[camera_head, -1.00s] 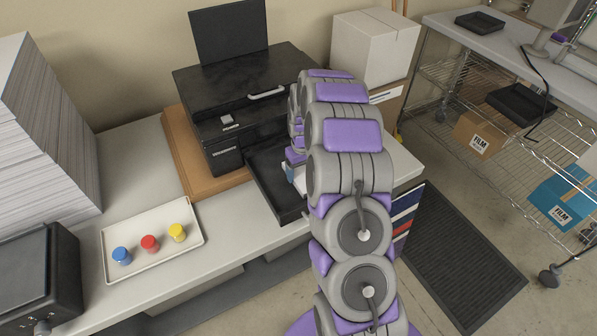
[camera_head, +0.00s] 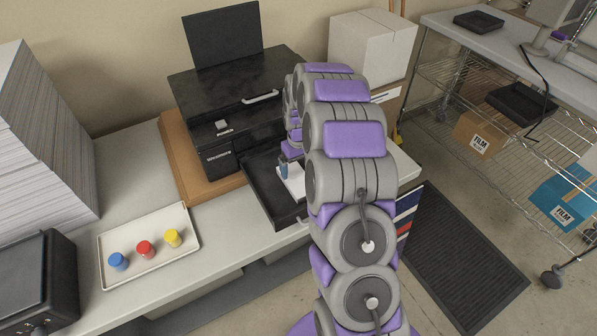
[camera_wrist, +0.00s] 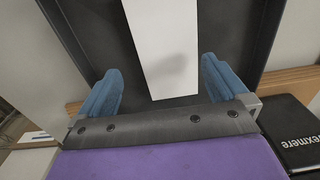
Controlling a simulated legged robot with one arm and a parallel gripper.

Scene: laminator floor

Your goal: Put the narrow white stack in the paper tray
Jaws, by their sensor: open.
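The narrow white stack (camera_head: 295,182) lies in the black paper tray (camera_head: 262,190) at the front of the printer, partly hidden behind my arm. In the wrist view the white stack (camera_wrist: 165,40) lies lengthwise on the dark tray floor, apart from the tray's side walls. My gripper (camera_wrist: 160,75) is open, with one blue finger on each side of the stack's near end and a gap on both sides. In the head view my gripper (camera_head: 284,169) is just above the tray, largely hidden by my arm.
The black printer (camera_head: 235,110) stands on a brown board. A shallow tray (camera_head: 150,262) with blue, red and yellow caps is on the counter at left. A tall paper stack (camera_head: 40,140) and a white box (camera_head: 370,50) stand nearby. A wire shelf is at right.

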